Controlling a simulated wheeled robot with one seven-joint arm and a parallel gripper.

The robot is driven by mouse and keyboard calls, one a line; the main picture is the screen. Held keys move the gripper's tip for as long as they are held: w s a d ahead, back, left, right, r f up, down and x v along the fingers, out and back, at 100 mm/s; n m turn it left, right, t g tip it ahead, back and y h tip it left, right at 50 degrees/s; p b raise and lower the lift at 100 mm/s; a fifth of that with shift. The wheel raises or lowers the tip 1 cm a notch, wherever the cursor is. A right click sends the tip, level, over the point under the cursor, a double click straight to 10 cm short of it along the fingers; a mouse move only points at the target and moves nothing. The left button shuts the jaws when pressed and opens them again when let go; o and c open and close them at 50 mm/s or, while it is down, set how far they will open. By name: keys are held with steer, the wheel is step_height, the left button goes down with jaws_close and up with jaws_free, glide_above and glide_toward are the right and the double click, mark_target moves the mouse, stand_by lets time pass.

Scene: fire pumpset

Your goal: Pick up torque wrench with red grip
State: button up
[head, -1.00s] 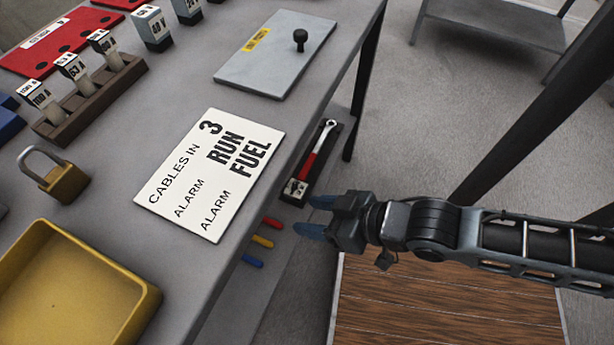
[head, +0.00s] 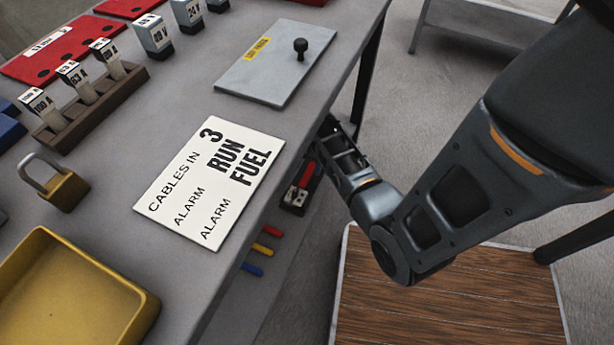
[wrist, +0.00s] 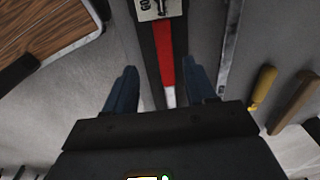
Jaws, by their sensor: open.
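The torque wrench's red grip (head: 307,174) shows in the head view on the lower shelf, under the table's right edge. My arm hides most of the wrench there. In the wrist view the red grip (wrist: 165,58) runs lengthwise in a dark holder, with a pale shaft below it and a white labelled block (wrist: 158,8) at the top. My gripper (wrist: 160,72) is open, its blue fingers on either side of the grip in the picture. I cannot tell how far above the grip they are.
The grey table (head: 200,85) carries a white sign (head: 212,180), a yellow tray (head: 75,285), a padlock (head: 55,185) and a grey plate (head: 275,60). Coloured handles (head: 263,248) stick out beside the shelf. A wooden platform (head: 440,305) lies on the floor at right.

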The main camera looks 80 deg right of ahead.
mark_target(307, 174)
steer(key=shift+d, duration=0.3)
steer(key=shift+f+m, duration=0.25)
steer(key=shift+m, duration=0.05)
steer(key=f+b, duration=0.1)
steer(key=f, duration=0.1)
steer(key=f+b, duration=0.1)
steer(key=f, duration=0.1)
steer(key=f+b, duration=0.1)
steer(key=f, duration=0.2)
steer(key=shift+w+d+b, duration=0.3)
steer(key=shift+c, duration=0.4)
jaws_close()
